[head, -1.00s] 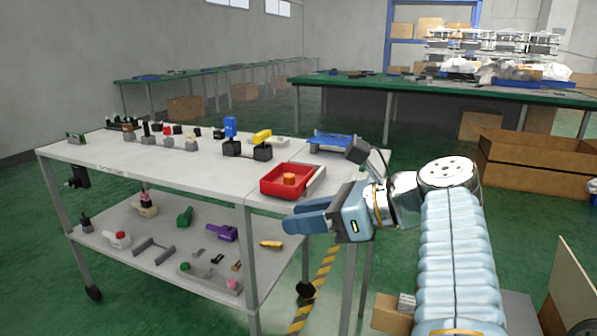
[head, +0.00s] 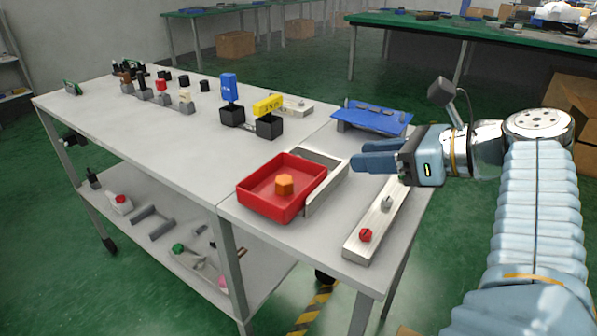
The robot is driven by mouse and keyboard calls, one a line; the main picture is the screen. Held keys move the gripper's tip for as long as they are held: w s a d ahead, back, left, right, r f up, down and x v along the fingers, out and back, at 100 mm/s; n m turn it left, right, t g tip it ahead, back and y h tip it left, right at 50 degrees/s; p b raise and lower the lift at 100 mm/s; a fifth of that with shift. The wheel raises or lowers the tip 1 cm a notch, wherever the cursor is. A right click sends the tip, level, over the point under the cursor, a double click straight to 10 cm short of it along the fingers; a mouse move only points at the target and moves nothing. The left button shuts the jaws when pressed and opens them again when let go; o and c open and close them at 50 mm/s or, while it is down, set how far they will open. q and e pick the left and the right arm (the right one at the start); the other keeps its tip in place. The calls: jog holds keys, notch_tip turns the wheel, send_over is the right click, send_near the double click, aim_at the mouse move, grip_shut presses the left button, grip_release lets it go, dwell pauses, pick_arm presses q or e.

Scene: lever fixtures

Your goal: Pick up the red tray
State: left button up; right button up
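The red tray (head: 262,206) is a shallow rectangular box on the white table top, near its front edge, in the head view. An orange hexagonal block (head: 284,185) lies inside it.
A grey metal bracket (head: 325,190) stands along the tray's right side. A metal bar with knobs (head: 375,222) lies right of that. A blue plate (head: 372,118) is behind my gripper. Black blocks with blue (head: 229,88) and yellow (head: 268,104) tops stand behind the tray.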

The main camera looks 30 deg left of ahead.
pick_arm(q)
jog(key=x, duration=1.3)
jog(key=shift+w+a+f, duration=0.1)
jog(key=shift+a, duration=0.25)
grip_shut()
